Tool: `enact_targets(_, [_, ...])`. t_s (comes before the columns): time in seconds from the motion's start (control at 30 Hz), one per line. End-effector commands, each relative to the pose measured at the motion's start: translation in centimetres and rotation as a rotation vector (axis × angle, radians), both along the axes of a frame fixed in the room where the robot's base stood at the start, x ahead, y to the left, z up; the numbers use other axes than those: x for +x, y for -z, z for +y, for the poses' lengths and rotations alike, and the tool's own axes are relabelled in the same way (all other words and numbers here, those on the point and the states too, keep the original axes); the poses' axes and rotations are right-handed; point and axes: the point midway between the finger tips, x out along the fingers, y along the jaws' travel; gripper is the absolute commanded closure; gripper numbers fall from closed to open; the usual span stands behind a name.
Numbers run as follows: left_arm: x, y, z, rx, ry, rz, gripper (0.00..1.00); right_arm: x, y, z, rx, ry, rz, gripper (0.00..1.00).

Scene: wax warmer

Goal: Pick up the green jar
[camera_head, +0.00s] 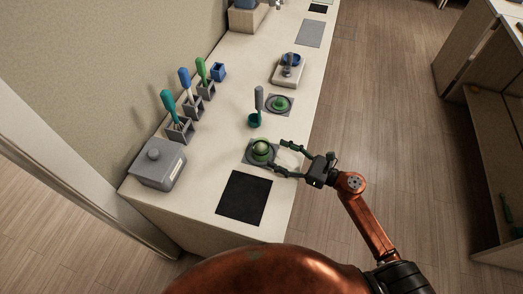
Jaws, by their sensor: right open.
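The green jar (261,149) looks like a small round green pot with a paler top. It stands upright on a dark round plate over a grey square mat (248,158), near the counter's right edge. My right gripper (280,157) reaches in from the right with its fingers spread apart. Its fingertips are just right of the jar, one on the far side and one on the near side. I cannot tell whether a finger touches the jar. My left gripper is out of view.
A black mat (243,198) lies nearer. A teal cup with a grey handle (257,112) and a flat green dish (281,103) stand beyond. A grey lidded box (158,165) and tools in holders (180,130) line the left. The floor right of the counter is clear.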

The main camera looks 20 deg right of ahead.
Motion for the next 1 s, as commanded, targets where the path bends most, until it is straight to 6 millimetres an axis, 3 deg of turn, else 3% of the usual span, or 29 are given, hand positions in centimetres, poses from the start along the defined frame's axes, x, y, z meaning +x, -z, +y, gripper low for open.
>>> enact_targets(0.6, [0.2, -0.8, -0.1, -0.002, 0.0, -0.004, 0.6, 5.0, 0.0, 5.2, -0.004, -0.006, -0.002, 0.36])
enact_targets(0.87, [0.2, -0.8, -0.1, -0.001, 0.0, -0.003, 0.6, 5.2, 0.1, 5.5, -0.005, -0.005, -0.001, 0.36])
enact_targets(1.0, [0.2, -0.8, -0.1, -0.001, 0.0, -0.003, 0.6, 5.2, 0.1, 5.5, -0.004, -0.005, 0.0, 0.44])
